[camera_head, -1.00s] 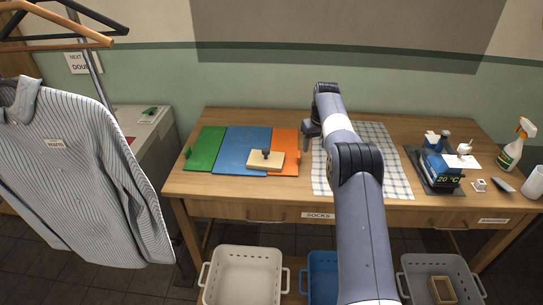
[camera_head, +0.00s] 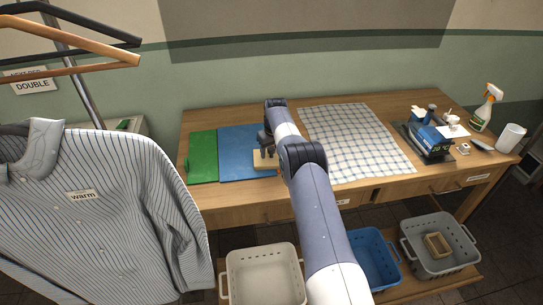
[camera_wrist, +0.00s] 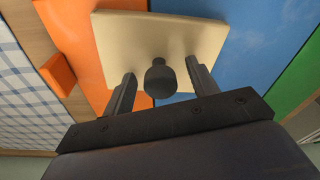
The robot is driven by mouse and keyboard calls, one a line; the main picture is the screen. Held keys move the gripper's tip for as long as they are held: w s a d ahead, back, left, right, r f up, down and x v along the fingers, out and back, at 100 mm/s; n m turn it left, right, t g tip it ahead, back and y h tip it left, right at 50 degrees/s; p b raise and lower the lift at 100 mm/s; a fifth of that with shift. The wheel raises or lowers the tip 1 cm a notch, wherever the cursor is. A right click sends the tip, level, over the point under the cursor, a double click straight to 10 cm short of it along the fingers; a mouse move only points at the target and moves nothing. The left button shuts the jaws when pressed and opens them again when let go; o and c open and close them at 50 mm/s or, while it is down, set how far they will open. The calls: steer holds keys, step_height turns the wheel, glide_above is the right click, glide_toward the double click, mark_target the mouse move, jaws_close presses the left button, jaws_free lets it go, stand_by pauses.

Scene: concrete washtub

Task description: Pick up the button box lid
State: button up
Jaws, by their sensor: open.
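The button box lid, a beige square plate with a dark round knob, lies flat on the blue and orange panels on the table. In the head view the lid (camera_head: 262,166) is partly hidden by my arm. In the wrist view the lid (camera_wrist: 118,38) fills the upper middle, with its knob (camera_wrist: 160,80) standing up from it. My gripper (camera_wrist: 160,73) is open, one finger on each side of the knob, with gaps visible on both sides. In the head view my gripper (camera_head: 267,148) is at the lid. The exact height of the fingertips is unclear.
A green panel (camera_head: 203,157) is left of the blue panel (camera_head: 236,140). A checked cloth (camera_head: 350,135) lies to the right, then a blue device (camera_head: 430,142) and a spray bottle (camera_head: 487,108). A small wooden box (camera_head: 437,243) sits in the grey basket (camera_head: 412,243). A striped shirt (camera_head: 110,215) hangs at left.

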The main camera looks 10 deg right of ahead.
steer(key=c, duration=1.1)
steer(key=shift+r, duration=0.1)
